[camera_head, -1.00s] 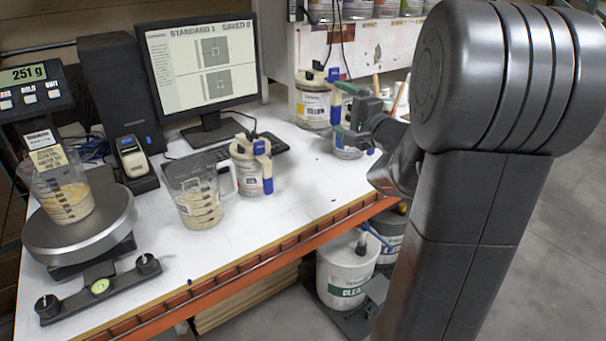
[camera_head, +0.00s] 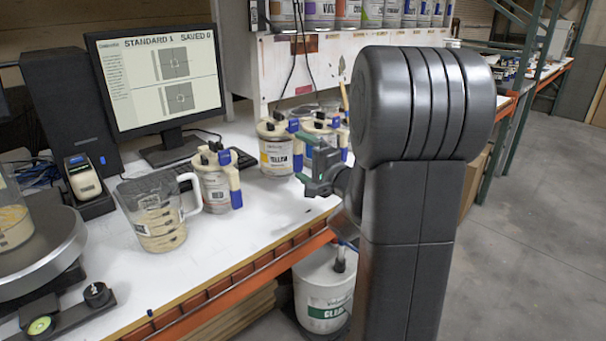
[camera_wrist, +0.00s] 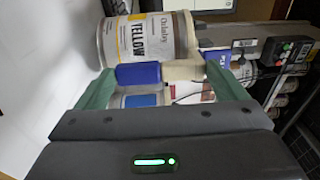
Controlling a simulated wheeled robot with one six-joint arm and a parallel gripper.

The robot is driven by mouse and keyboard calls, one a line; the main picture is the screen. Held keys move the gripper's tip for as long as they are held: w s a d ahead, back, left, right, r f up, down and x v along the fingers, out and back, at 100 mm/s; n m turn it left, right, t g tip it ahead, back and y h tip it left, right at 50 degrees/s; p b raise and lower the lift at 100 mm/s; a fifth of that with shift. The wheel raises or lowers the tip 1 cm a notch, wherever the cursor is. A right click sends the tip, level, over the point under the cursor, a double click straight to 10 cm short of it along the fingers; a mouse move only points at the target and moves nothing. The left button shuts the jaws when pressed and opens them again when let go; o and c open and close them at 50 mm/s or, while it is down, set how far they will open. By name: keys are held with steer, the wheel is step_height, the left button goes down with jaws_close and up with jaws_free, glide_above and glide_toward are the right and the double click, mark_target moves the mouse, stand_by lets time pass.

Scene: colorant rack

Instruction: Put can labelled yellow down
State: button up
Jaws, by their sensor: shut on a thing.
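The can labelled yellow (camera_head: 274,158) is a pale can with a yellow-striped label. It is upright at the white table, and any small gap under it is too fine to tell. In the wrist view the can (camera_wrist: 140,40) fills the upper left. Its cream-and-blue handle (camera_wrist: 160,73) lies between my green fingers. My gripper (camera_head: 312,164) is to the right of the can, shut on that handle. The fingers and handle hide part of the can's side.
Another can (camera_head: 328,126) stands close behind my gripper. A can with a blue-and-cream handle (camera_head: 214,185) and a measuring jug (camera_head: 155,215) stand to the left. A monitor (camera_head: 165,80) and keyboard (camera_head: 182,177) are behind them. The front strip of the table (camera_head: 240,240) is clear.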

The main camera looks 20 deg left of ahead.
mark_target(299, 167)
steer(key=shift+f+b, duration=0.3)
steer(key=shift+f, duration=1.25)
steer(key=o, duration=1.5)
steer(key=shift+f, duration=0.25)
steer(key=shift+r, duration=0.2)
steer(key=v, duration=1.2)
steer(key=shift+s, duration=0.1)
steer(key=x, duration=1.2)
steer(key=shift+f, duration=0.3)
steer(key=shift+r, duration=0.25)
